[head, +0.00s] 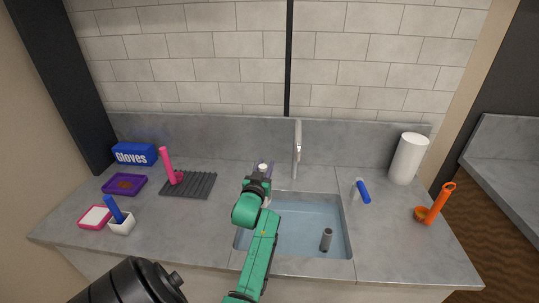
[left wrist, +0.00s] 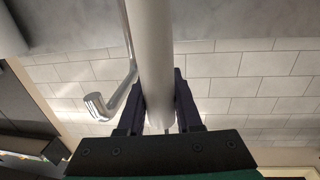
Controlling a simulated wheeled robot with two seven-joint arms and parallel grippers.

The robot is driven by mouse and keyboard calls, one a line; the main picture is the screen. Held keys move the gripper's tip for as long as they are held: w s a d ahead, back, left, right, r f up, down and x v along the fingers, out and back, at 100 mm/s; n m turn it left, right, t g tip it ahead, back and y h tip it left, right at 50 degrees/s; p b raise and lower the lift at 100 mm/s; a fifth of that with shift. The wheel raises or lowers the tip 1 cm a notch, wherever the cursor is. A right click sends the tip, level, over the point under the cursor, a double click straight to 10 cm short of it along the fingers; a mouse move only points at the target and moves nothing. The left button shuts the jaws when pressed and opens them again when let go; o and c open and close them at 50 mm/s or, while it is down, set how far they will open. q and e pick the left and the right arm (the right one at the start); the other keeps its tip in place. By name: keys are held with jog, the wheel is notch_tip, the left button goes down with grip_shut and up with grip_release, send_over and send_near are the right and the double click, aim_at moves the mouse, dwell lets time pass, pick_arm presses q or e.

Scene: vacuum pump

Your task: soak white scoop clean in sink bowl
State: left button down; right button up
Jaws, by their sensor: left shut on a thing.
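My left gripper (head: 262,174) is shut on the white scoop, whose pale top (head: 263,167) shows just above the fingers. In the left wrist view the scoop's long, pale round handle (left wrist: 155,60) runs between the dark fingers (left wrist: 160,112). The scoop's bowl end is mostly hidden behind my green arm. The sink bowl (head: 300,242) is a bluish rectangular basin set in the counter. My gripper is at its back left corner; I cannot tell whether the scoop touches the basin. My right gripper is not in view.
The faucet (head: 297,150) stands behind the sink and close beside the gripper in the left wrist view (left wrist: 98,105). A grey cylinder (head: 326,239) stands in the sink. A blue-handled item (head: 363,192), orange scoop (head: 438,204) and paper roll (head: 407,159) are right. A ribbed mat (head: 200,187) is left.

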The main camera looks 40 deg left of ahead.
pick_arm(q)
jog(key=shift+s+a+f, duration=0.1)
jog(key=shift+a+f, duration=0.05)
jog(key=shift+f, duration=0.2)
jog(key=f+b, duration=0.6)
jog(key=f, duration=0.1)
jog(key=f+b, duration=0.6)
jog(key=f, duration=0.1)
jog(key=shift+s+a+f, duration=0.1)
jog(key=shift+s+a, duration=0.05)
jog(key=shift+a, duration=0.05)
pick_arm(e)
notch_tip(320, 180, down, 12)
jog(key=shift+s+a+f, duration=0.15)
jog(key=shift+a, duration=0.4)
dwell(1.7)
pick_arm(q)
notch_tip(320, 180, up, 14)
jog(key=p, duration=1.3)
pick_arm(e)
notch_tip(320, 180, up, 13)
